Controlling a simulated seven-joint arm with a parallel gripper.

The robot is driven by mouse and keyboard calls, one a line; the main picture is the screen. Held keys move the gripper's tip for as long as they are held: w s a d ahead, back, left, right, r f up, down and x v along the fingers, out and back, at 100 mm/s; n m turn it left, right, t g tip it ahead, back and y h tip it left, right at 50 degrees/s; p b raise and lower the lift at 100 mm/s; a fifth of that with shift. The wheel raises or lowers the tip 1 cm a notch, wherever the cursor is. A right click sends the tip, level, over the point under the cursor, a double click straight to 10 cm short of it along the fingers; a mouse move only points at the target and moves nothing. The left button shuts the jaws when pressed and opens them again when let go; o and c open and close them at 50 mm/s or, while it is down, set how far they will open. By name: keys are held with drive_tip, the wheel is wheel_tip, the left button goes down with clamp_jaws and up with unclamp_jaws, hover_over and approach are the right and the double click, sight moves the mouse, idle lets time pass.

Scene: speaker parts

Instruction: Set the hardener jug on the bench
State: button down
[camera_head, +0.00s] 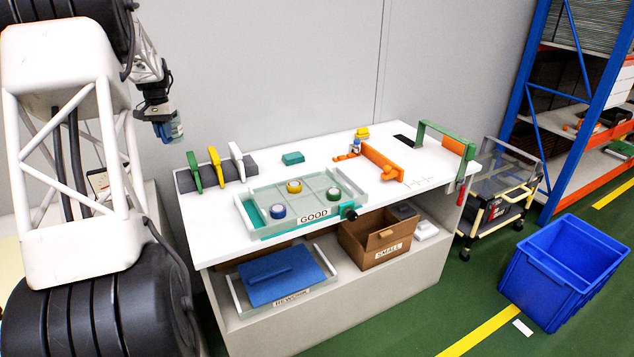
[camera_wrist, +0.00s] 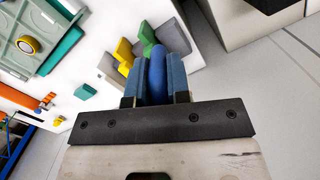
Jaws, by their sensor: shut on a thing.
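My gripper (camera_head: 163,122) is raised to the left of the white bench (camera_head: 325,172), above its height. It is shut on a small blue thing (camera_head: 174,131), which appears to be the hardener jug. In the wrist view the blue rounded body (camera_wrist: 157,76) sits between the two blue-grey finger pads of my gripper (camera_wrist: 158,82). The pads hide its sides, and no label or handle shows. The bench top lies beyond and below the fingers in the wrist view.
A grey rack (camera_head: 236,170) with green, yellow and white upright pieces stands at the bench's left end. A clear tray marked GOOD (camera_head: 262,236) holds several round parts. A teal block (camera_head: 293,158), orange fence (camera_head: 383,162) and green frame (camera_head: 447,137) stand farther along.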

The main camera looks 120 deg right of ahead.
drive_tip(key=s+a+f+m, duration=0.1)
drive_tip(key=s+f, duration=0.3)
drive_tip(key=s, duration=0.8)
drive_tip(key=s+a+f+m, duration=0.1)
drive_tip(key=s+a+f, duration=0.1)
drive_tip(key=s, duration=1.1)
drive_tip(key=s+a+f+m, duration=0.2)
drive_tip(key=s+f, duration=0.3)
drive_tip(key=s, duration=0.7)
drive_tip(key=shift+s+a+f+h, duration=0.2)
drive_tip(key=shift+f+h, duration=0.1)
drive_tip(key=shift+f, duration=0.05)
wheel_tip(320, 180, down, 6)
drive_tip(key=shift+f, duration=0.15)
drive_tip(key=shift+f, duration=0.1)
drive_tip(key=shift+f, duration=1.8)
drive_tip(key=shift+f, duration=0.1)
